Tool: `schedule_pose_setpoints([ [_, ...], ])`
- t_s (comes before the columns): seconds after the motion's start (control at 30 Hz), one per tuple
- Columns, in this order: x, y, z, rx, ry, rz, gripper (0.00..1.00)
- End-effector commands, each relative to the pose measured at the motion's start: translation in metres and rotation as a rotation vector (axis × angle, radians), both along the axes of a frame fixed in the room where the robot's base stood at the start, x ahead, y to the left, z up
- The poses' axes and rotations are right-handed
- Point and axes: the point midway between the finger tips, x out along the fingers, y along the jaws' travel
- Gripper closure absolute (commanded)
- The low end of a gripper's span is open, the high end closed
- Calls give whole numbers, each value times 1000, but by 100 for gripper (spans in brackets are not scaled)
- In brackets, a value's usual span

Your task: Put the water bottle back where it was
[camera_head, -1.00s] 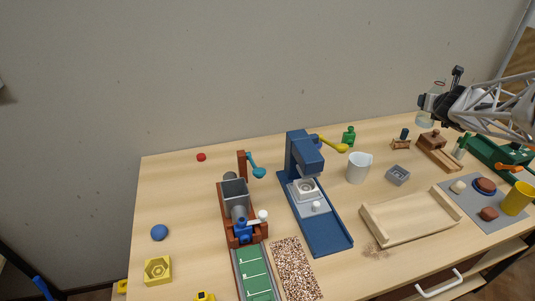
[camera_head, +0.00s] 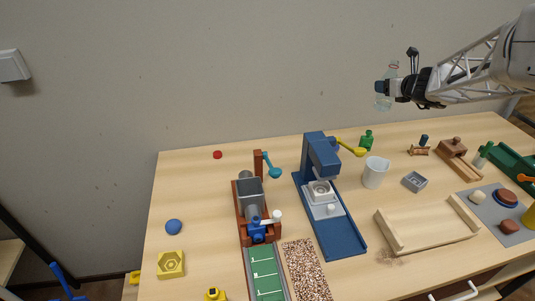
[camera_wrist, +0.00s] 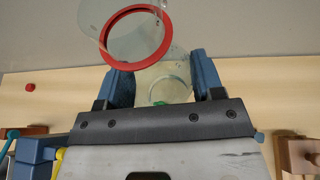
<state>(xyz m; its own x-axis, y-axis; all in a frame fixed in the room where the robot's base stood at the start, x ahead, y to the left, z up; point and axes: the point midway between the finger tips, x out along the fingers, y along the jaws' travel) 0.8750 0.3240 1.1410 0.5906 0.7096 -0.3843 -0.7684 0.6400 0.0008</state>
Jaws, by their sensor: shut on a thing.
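The water bottle (camera_head: 383,103) is clear and see-through, with a red ring near its top. My gripper (camera_head: 386,88) is shut on it and holds it up in the air, roughly upright, above the back of the table and in front of the wall. In the wrist view the bottle (camera_wrist: 161,82) sits between the two blue fingers of my gripper (camera_wrist: 158,85). Its red ring (camera_wrist: 104,37) faces the camera there. In the head view a green bottle (camera_head: 366,142) stands on the table below and a little left of it.
A white cup (camera_head: 375,173), a small grey box (camera_head: 414,182) and a wooden tray (camera_head: 428,236) stand right of centre. A blue press (camera_head: 322,157) with a yellow lever and a brown machine (camera_head: 249,200) stand left of them.

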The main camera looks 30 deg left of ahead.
Motion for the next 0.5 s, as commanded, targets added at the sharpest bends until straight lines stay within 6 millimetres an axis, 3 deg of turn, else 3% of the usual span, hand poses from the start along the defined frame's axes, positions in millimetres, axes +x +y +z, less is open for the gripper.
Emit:
schedule_pose_setpoints([
  [0.1, -8, 28, -1, 1, 1, 78, 68],
  [0.5, -41, 108, -6, 0, 1, 326, 68],
])
